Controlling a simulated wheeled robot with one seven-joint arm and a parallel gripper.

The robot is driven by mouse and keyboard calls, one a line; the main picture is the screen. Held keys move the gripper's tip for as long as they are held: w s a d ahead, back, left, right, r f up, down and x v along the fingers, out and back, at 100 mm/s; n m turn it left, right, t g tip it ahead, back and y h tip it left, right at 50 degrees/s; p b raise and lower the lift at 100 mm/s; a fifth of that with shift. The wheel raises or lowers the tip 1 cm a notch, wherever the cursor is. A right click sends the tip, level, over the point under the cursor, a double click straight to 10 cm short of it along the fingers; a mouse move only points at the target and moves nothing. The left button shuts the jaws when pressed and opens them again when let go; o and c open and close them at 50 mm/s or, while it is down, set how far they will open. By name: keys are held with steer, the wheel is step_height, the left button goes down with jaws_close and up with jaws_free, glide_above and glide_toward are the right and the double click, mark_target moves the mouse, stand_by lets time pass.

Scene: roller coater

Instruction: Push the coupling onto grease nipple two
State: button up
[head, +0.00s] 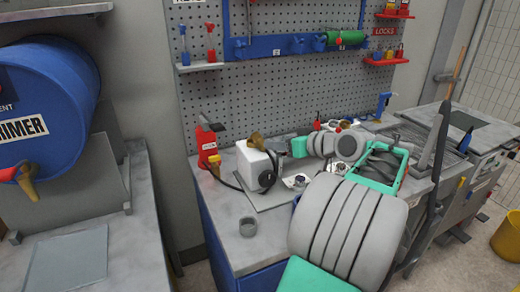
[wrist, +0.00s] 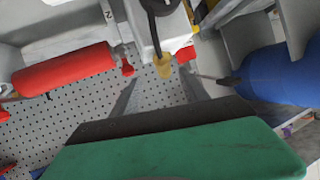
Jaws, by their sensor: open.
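My gripper (head: 284,146) is open beside the white block on the bench. In the wrist view my two grey fingers (wrist: 160,82) are spread with a gap between them. A brass-coloured piece (wrist: 163,68) shows just beyond this gap, against the white block (wrist: 150,35). In the head view a brass-coloured piece (head: 257,141) stands at the top of the white block (head: 253,163). A black hose (head: 234,183) runs beside the block. It also shows over the block in the wrist view (wrist: 163,8). I cannot tell which part is the coupling or grease nipple two.
A red container (head: 207,146) stands left of the block. A blue drum (head: 48,100) with a brass tap is at the left. A perforated tool board (head: 280,90) rises behind the bench.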

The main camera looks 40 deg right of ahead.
mark_target(263, 141)
steer(key=x, duration=0.2)
steer(key=p+x, duration=0.1)
steer(key=x, duration=0.4)
steer(key=shift+w+a, duration=0.25)
steer(key=shift+a, duration=0.05)
steer(key=shift+c, duration=0.4)
jaws_close()
steer(key=shift+r, duration=0.1)
